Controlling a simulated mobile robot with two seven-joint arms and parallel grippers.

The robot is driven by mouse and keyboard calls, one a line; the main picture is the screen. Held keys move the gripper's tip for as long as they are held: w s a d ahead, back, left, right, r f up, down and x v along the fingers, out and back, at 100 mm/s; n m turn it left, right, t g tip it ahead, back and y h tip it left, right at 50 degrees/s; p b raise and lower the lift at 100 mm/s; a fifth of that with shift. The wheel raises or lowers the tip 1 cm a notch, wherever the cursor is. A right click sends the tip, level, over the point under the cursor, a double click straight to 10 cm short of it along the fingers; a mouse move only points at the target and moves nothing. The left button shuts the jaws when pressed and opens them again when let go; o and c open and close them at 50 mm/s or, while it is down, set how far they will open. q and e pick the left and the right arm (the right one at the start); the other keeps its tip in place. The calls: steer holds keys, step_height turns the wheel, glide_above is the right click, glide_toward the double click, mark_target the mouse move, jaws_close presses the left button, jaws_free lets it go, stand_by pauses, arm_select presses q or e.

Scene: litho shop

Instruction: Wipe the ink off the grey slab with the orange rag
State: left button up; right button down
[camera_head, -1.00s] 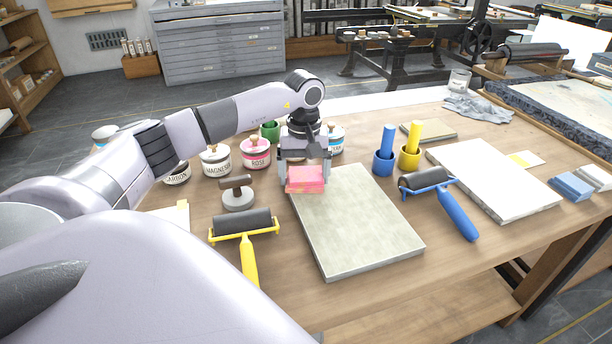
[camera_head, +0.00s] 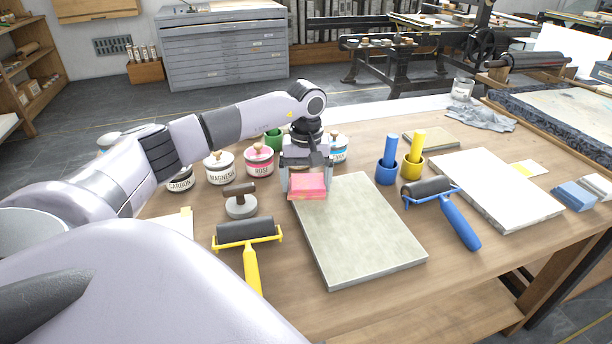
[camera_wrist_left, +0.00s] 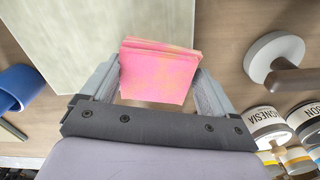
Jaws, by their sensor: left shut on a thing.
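The grey slab (camera_head: 370,238) lies flat on the wooden table in the middle of the head view; I see no clear ink patch on its visible surface. Part of the slab (camera_wrist_left: 80,30) also shows in the left wrist view. My left gripper (camera_head: 306,178) is shut on a folded rag (camera_head: 308,188) at the slab's far left corner. The rag looks pink with orange-yellow mottling, and it also shows between the fingers in the left wrist view (camera_wrist_left: 158,75). Whether the rag touches the slab is hard to tell. My right gripper is not in view.
Ink tins, including a rose one (camera_head: 259,162), stand left of and behind the gripper. A yellow-handled roller (camera_head: 247,230) and a knobbed disc (camera_head: 240,205) lie left of the slab. A blue-handled roller (camera_head: 428,187) and a white slab (camera_head: 490,190) are to the right.

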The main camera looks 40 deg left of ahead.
arm_select(q)
steer(key=shift+s+d+f, duration=0.15)
steer(key=shift+s+d, duration=0.35)
steer(key=shift+d, duration=0.25)
steer(key=shift+d+f, duration=0.1)
steer(key=shift+d, duration=0.05)
steer(key=shift+p, duration=0.3)
step_height(320, 180, up, 6)
steer(key=p, duration=0.4)
steer(key=shift+w, duration=0.1)
steer(key=shift+r+p, duration=0.25)
steer(key=shift+p, duration=0.1)
